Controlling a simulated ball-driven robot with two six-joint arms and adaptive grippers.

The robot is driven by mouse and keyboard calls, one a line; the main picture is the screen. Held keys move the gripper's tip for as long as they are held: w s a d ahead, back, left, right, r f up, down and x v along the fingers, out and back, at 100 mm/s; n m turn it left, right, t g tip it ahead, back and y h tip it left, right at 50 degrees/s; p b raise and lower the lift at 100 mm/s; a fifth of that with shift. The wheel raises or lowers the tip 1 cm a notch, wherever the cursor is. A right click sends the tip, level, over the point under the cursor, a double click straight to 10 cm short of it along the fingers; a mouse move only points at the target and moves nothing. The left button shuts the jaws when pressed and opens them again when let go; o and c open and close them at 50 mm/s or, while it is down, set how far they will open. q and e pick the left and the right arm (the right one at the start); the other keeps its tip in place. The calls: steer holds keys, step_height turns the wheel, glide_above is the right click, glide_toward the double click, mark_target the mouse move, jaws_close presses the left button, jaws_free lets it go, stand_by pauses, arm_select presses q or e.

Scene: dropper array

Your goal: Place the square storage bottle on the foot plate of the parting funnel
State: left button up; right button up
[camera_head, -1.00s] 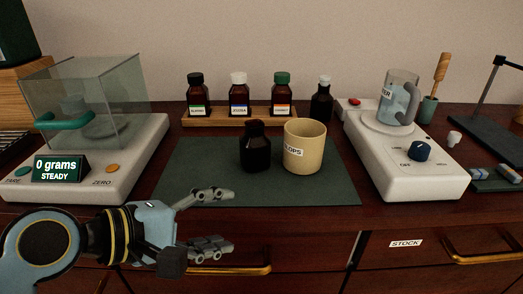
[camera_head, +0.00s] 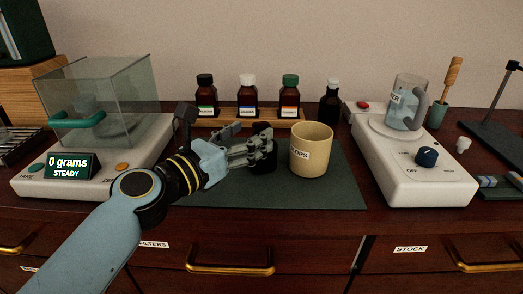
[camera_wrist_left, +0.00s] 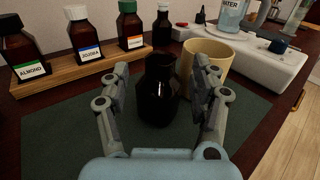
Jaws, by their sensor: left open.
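A dark bottle without a cap, which I take to be the square storage bottle (camera_head: 264,168), stands upright on the green mat. Its shape is hard to read in the dark glass. My left gripper (camera_head: 266,143) is open, with its fingers reaching to either side of this bottle and partly covering it. In the left wrist view the bottle (camera_wrist_left: 157,95) stands between the spread fingers, with a gap on each side. A dark stand base (camera_head: 492,143) at the far right may be the funnel's foot plate; the funnel is not in the head view. My right gripper is not in view.
A tan cup (camera_head: 325,160) stands close to the right of the bottle. Behind is a wooden rack (camera_head: 222,122) with several labelled bottles, and a dark bottle (camera_head: 330,108) beside it. A scale (camera_head: 35,180) stands left, a white hotplate (camera_head: 430,188) right. The mat's front right (camera_head: 320,195) is clear.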

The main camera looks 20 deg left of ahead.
mark_target(261, 130)
arm_select(q)
steer(key=x, duration=0.4)
steer(key=shift+w, duration=0.1)
steer(key=shift+d, duration=0.1)
jaws_close()
steer(key=shift+f, duration=0.1)
